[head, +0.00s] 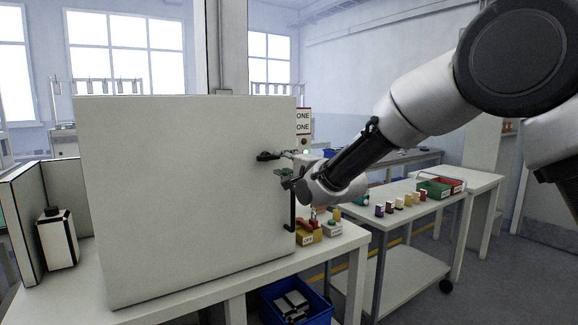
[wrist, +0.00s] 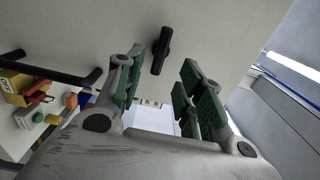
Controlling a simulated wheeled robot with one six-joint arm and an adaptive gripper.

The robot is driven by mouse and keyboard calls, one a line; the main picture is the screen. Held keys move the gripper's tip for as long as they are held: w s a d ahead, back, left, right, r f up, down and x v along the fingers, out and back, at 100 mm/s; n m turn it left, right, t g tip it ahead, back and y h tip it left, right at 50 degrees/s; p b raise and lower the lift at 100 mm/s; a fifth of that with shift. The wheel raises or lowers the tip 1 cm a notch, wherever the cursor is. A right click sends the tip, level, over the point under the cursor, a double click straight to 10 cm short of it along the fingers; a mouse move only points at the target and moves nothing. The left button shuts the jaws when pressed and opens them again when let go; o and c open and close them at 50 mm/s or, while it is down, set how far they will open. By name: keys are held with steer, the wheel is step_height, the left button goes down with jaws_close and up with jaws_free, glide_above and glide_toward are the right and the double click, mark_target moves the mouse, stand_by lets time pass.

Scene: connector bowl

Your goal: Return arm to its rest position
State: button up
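My arm reaches in from the right in the head view. My gripper (head: 287,178) is at the right part of the large pale panel (head: 180,200), and it also shows in the wrist view (wrist: 161,68). Its green-padded fingers are spread apart with nothing held between them. A black knob-like handle (wrist: 161,50) on the pale surface shows beyond the gap between the fingers. A dark handle (head: 267,156) also shows on the panel just above the gripper in the head view. I cannot tell whether the fingers touch the panel.
Yellow and green-topped containers (head: 308,232) sit on the bench right of the panel. A blue crate (head: 292,303) is below. A side cart (head: 400,212) carries small coloured blocks and a green bin (head: 433,188). A black-and-white box (head: 57,240) stands at left. Floor shows at right.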

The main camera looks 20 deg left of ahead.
steer(key=shift+v, duration=1.25)
